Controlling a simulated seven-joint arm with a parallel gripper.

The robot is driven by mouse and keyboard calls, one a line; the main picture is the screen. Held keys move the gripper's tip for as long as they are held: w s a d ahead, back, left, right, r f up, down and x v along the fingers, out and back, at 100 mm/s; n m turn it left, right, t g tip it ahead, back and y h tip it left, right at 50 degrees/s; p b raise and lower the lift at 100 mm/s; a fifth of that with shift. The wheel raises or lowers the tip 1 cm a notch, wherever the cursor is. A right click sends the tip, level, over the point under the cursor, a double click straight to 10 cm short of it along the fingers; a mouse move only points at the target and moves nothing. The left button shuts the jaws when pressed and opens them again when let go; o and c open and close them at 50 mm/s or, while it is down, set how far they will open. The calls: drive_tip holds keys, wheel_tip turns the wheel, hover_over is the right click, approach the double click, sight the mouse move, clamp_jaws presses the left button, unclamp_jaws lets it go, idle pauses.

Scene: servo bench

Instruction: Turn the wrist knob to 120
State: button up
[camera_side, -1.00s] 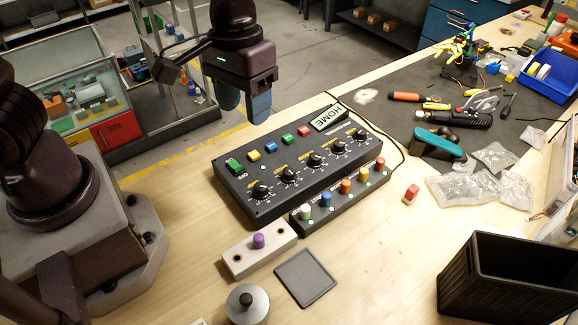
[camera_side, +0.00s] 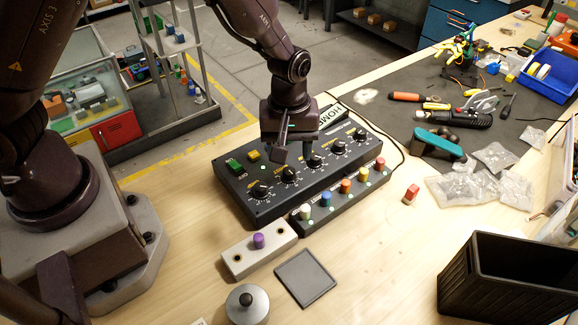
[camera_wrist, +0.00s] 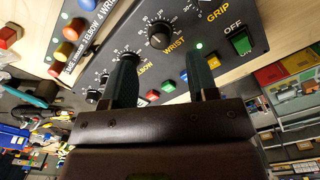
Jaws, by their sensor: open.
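The wrist knob (camera_wrist: 160,37) is black with a white numbered dial, labelled WRIST. In the side view it is the second knob from the left (camera_side: 289,175) on the black control box (camera_side: 236,193). Its pointer setting is too small to read. My gripper (camera_side: 297,158) is open above the box's middle, over its rear half. In the wrist view its two dark fingers (camera_wrist: 161,62) point toward the box, with the wrist knob framed between and just beyond their tips. Nothing is held. The left finger partly hides the elbow knob (camera_wrist: 129,57).
A green switch (camera_side: 234,166) and a yellow button (camera_side: 253,156) stay visible beside my gripper. A strip of coloured buttons (camera_side: 325,209) lies in front of the box. A grey block with a purple knob (camera_side: 258,241), a dark pad (camera_side: 306,278) and a black bin (camera_side: 503,290) stand nearer.

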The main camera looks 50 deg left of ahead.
sight(289, 170)
drive_tip(key=shift+f, duration=2.75)
drive_tip(key=c, duration=0.9)
